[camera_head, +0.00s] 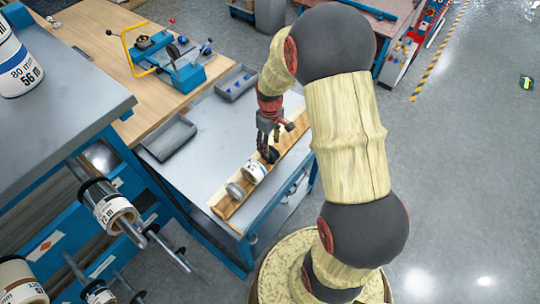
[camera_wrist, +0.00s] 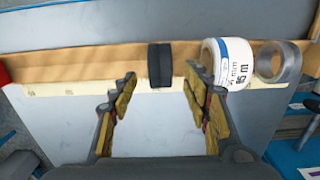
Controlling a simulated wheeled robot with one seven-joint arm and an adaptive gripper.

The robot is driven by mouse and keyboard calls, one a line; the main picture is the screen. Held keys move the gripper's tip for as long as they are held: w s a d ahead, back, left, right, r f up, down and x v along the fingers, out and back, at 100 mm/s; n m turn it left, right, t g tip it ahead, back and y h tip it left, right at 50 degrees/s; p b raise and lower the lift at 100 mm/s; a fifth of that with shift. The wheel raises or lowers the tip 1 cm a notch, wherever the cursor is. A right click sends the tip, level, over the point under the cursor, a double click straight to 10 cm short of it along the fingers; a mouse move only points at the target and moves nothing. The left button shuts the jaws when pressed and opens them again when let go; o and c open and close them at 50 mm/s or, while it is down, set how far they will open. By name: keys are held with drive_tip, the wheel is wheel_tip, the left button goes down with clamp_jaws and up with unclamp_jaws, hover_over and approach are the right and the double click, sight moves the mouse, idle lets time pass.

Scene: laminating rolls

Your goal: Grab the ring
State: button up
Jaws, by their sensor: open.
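A black ring (camera_wrist: 160,65) lies on a wooden strip (camera_wrist: 100,62), between my open fingertips in the picture and a little beyond them. The ring also shows in the head view (camera_head: 271,155), just under my gripper (camera_head: 268,133). In the wrist view my gripper (camera_wrist: 161,88) is open and empty, with its yellow-padded fingers to either side of the ring. I cannot tell how high the fingertips are above it. A white labelled roll (camera_wrist: 228,62) lies right of the black ring, close to the right finger. A grey ring (camera_wrist: 280,62) lies beyond that roll.
The strip runs along a grey table (camera_head: 190,168). Two grey trays (camera_head: 168,138) (camera_head: 237,82) stand on the table behind. A blue device (camera_head: 180,65) with a yellow handle sits on the wooden bench. A rack with rolls on bars (camera_head: 115,213) stands left.

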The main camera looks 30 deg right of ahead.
wheel_tip(320, 180, down, 2)
drive_tip(key=shift+f, duration=0.1)
drive_tip(key=shift+c, duration=0.4)
drive_tip(key=c, duration=1.1)
clamp_jaws()
